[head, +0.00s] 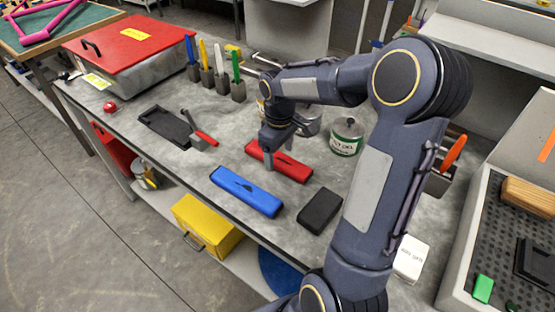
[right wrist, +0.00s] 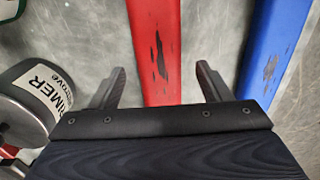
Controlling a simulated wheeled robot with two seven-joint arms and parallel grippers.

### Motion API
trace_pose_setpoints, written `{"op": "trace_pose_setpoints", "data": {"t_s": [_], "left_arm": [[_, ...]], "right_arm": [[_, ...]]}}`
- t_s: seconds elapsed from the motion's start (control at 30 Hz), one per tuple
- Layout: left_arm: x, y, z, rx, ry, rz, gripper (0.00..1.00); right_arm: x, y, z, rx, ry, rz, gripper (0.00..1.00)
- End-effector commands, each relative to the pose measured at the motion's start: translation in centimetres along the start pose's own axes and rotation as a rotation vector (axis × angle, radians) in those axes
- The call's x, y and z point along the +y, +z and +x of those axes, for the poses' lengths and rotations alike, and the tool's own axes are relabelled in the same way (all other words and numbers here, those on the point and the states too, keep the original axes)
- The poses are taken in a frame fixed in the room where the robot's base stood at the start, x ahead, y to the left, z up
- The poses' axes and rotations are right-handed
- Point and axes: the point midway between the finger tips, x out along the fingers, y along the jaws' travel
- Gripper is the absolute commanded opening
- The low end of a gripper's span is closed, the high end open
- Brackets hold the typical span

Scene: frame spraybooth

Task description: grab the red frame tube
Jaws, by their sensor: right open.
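The red frame tube (head: 292,169) lies on the grey bench, behind the blue tube. It has dark worn patches on its top face, seen in the right wrist view (right wrist: 157,35). My right gripper (head: 279,157) is over the red tube, pointing down. In the right wrist view my right gripper (right wrist: 157,84) is open, with one finger on each side of the red tube in the picture. I cannot tell how far down the fingertips reach beside it. Part of the tube is hidden by the gripper. My left gripper is not in view.
A blue tube (head: 246,192) lies close in front, and a black block (head: 320,210) to its right. A green-labelled tin (head: 346,137) stands right of the red tube. A primer tin (right wrist: 40,92) stands near the left finger. A scraper (head: 199,132) and black tray (head: 165,125) lie left.

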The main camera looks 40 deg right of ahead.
Motion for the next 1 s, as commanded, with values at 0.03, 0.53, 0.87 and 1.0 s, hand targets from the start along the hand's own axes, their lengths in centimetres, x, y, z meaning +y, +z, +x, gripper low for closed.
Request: {"op": "trace_pose_setpoints", "data": {"t_s": [0.03, 0.53, 0.87, 1.0], "left_arm": [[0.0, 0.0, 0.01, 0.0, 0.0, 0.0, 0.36], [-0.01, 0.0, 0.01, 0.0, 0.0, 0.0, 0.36], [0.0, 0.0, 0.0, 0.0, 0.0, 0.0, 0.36], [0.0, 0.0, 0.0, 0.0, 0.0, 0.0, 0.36]], "right_arm": [[0.02, 0.04, 0.69, -0.001, -0.001, 0.001, 0.71], [0.03, 0.01, 1.46, 0.002, 0.0, 0.001, 0.5], [0.04, -0.01, 1.4, 0.002, 0.001, 0.001, 0.17], [0.04, -0.01, 1.37, 0.003, 0.001, 0.001, 0.17]]}}
